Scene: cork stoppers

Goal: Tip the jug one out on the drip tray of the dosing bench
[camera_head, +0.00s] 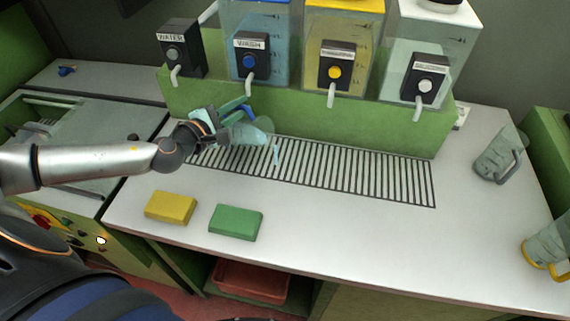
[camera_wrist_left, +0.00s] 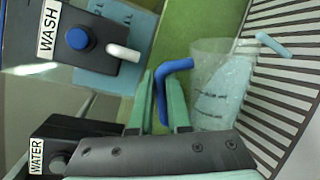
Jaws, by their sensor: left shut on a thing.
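A clear jug with a blue handle (camera_head: 252,132) is held tipped on its side above the slatted drip tray (camera_head: 400,185), its mouth toward the right. My left gripper (camera_head: 222,118) is shut on the blue handle. In the left wrist view the left gripper (camera_wrist_left: 160,110) has its green fingers on either side of the blue handle (camera_wrist_left: 163,88), and the clear jug (camera_wrist_left: 215,85) lies beyond. A short pale-blue streak, like liquid (camera_head: 275,154), hangs just past the jug's mouth; it also shows in the left wrist view (camera_wrist_left: 272,44). My right gripper is out of view.
The dosing bench has WATER (camera_head: 174,55), WASH (camera_head: 250,62) and two more dispensers (camera_head: 337,68) (camera_head: 424,85) behind the tray. A yellow block (camera_head: 170,207) and green block (camera_head: 236,222) lie in front. A grey-handled jug (camera_head: 495,155) and yellow-handled jug (camera_head: 548,245) stand right.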

